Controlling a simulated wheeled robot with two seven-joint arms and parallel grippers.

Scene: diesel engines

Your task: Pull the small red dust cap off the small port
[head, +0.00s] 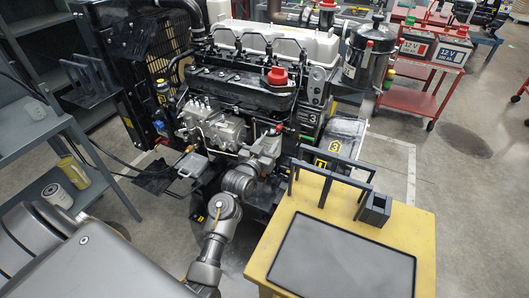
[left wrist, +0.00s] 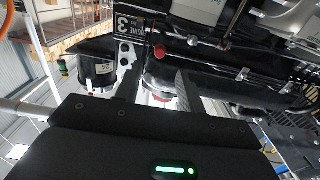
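My left gripper (head: 274,133) reaches to the front side of the diesel engine (head: 215,105); its fingertips are small and hard to make out in the head view. In the left wrist view its two dark fingers (left wrist: 158,88) stand apart. A small red round cap (left wrist: 159,51) shows beyond the fingertips, and looks apart from them. A pale round part with a red edge (left wrist: 160,97) shows between the fingers; I cannot tell whether it is touched. A larger red cap (head: 277,76) sits on top of the engine. My right gripper is not in view.
A yellow table (head: 420,240) with a black tray mat (head: 340,262) and dark stands (head: 330,178) is at the lower right. A grey shelf cart (head: 35,135) stands left. A red cart (head: 425,72) with batteries is behind right. Hoses and brackets crowd the engine.

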